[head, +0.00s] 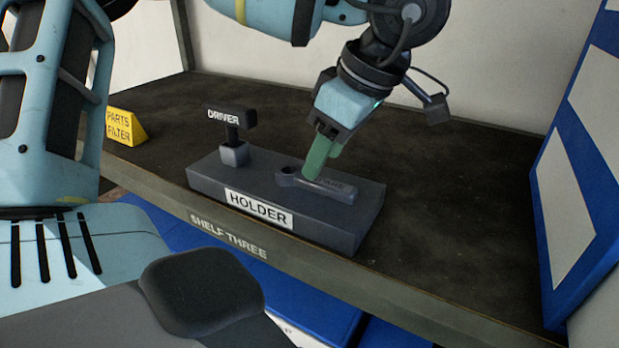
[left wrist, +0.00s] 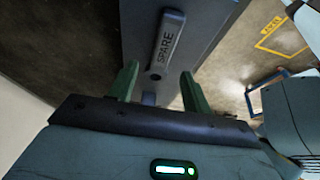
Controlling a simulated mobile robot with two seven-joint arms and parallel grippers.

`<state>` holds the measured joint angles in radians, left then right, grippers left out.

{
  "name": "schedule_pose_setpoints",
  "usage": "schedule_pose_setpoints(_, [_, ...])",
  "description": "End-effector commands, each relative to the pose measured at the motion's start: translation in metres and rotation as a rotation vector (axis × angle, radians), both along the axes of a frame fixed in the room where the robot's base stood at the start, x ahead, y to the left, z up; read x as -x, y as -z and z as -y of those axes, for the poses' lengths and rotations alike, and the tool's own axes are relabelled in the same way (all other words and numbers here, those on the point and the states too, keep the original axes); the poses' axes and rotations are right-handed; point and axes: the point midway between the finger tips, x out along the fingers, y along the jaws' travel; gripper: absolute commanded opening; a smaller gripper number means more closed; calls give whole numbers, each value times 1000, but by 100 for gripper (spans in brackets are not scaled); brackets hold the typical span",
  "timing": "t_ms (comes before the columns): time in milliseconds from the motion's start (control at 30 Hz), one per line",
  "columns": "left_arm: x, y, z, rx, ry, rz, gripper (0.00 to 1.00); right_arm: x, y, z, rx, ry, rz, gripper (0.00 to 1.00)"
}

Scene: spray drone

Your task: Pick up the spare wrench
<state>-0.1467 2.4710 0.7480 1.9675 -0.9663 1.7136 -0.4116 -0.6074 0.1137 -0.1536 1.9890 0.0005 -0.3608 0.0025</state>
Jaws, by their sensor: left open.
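The spare wrench (head: 342,192) is dark grey and lies on top of the grey holder (head: 205,180). In the left wrist view the wrench (left wrist: 168,42) shows its SPARE label and points away from me. My left gripper (head: 318,170) has green fingers and points down at the wrench, hiding part of it in the head view. In the left wrist view my left gripper (left wrist: 159,76) is open, with one finger on each side of the wrench's line. The wrench is not gripped. Whether a finger touches it I cannot tell. My right gripper is not in view.
A driver (head: 233,118) with a black handle stands upright in the holder's left part. A yellow parts filter block (head: 124,126) is at the shelf's left. A blue and white panel (head: 570,190) bounds the right. The dark shelf (head: 450,210) is clear right of the holder.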

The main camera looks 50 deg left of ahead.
Motion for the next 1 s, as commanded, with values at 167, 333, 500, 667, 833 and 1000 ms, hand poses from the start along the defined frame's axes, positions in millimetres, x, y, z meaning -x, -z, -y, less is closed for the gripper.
schedule_pose_setpoints(167, [7,19,-10,1,-2,3,49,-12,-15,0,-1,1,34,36])
schedule_pose_setpoints(333, [7,32,-15,1,-3,5,49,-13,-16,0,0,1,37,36])
schedule_pose_setpoints(500, [7,34,-15,1,-3,4,49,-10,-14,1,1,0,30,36])
schedule_pose_setpoints(667, [7,33,-15,1,-3,4,49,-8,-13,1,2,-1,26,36])
schedule_pose_setpoints(833, [7,34,-15,0,-3,3,49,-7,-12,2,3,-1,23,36])
schedule_pose_setpoints(1000, [7,35,-15,0,-2,2,49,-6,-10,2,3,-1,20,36])
